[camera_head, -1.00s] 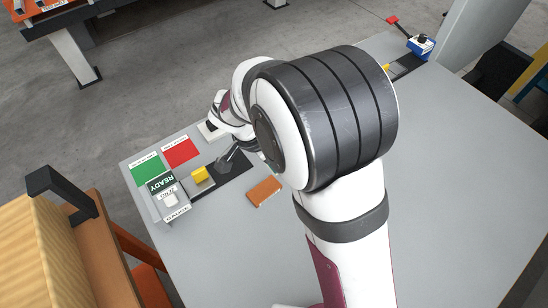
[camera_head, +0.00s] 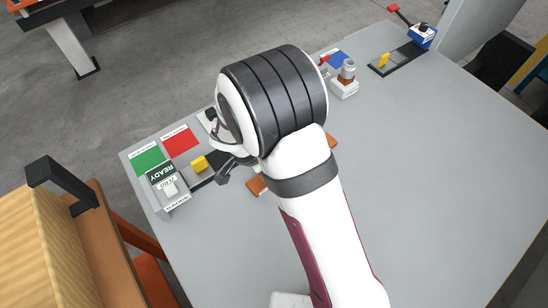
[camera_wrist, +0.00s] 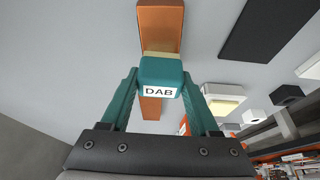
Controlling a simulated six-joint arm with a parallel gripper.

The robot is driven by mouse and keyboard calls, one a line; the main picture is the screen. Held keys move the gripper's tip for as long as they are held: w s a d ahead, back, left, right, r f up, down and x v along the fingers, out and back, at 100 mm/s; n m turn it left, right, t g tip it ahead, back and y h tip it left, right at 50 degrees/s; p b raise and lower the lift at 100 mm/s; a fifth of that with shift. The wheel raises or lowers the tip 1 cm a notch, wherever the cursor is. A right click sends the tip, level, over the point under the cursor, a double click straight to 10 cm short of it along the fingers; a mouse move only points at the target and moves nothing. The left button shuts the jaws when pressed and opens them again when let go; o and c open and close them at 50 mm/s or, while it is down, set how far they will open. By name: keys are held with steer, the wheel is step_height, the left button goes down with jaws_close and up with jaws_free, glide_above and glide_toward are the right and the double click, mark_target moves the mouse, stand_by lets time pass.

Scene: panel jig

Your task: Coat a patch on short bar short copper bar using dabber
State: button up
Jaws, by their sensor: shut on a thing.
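My gripper (camera_wrist: 160,88) has its teal fingers shut on the dabber (camera_wrist: 160,74), a teal block with a white DAB label. In the wrist view, a copper-coloured bar (camera_wrist: 161,22) shows beyond the dabber, and a narrower copper-coloured piece (camera_wrist: 151,108) shows between the fingers. I cannot tell whether these are one bar or two, or whether the dabber touches either. In the head view, my gripper (camera_head: 226,174) is beside a copper bar (camera_head: 257,186) partly hidden by my arm. Another copper-coloured piece (camera_head: 332,141) shows right of the arm.
Green (camera_head: 148,160) and red (camera_head: 180,141) patches lie at the left, near a READY box (camera_head: 164,181) and a yellow block (camera_head: 199,163). A white stand (camera_head: 344,88) and a dark strip (camera_head: 396,60) are at the back right. The table's right front is clear.

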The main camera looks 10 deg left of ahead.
steer(key=shift+s+a, duration=0.9)
steer(key=shift+s, duration=0.2)
steer(key=shift+s+a, duration=0.9)
steer(key=shift+s, duration=0.2)
steer(key=shift+w+d, duration=1.15)
steer(key=shift+w, duration=0.2)
steer(key=shift+w+d, duration=1.1)
steer(key=shift+w, duration=0.25)
steer(key=shift+w+d+r, duration=0.1)
steer(key=shift+w+d, duration=0.05)
steer(key=shift+w, duration=0.05)
steer(key=shift+s+r, duration=0.1)
steer(key=shift+r, duration=3.9)
